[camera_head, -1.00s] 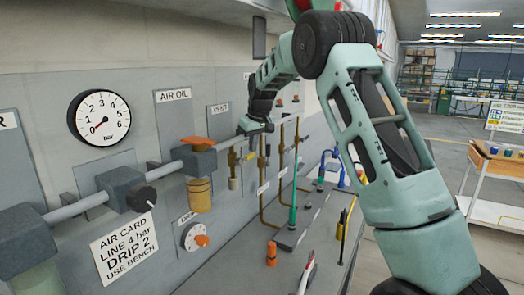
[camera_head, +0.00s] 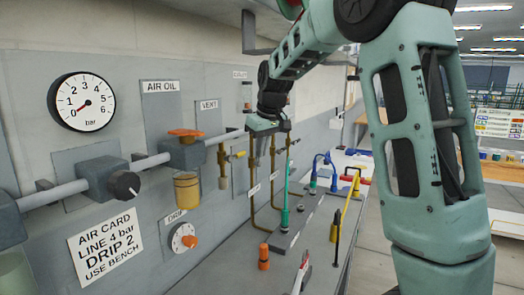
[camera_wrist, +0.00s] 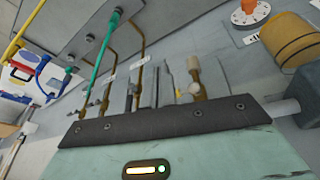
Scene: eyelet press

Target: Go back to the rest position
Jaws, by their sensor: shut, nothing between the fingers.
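My gripper (camera_head: 268,124) is at the end of my raised green arm, in front of the panel wall and above the grey bench. It is shut with nothing in it. It hangs just right of the grey pipe's end and over the brown pipes (camera_head: 252,190).
On the left wall are a pressure gauge (camera_head: 82,101), a black knob (camera_head: 124,185), an orange-topped valve (camera_head: 186,133) with an amber bowl (camera_head: 187,192), and a drip dial (camera_head: 183,238). An orange cylinder (camera_head: 263,257) and a green upright tube (camera_head: 286,195) stand on the bench.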

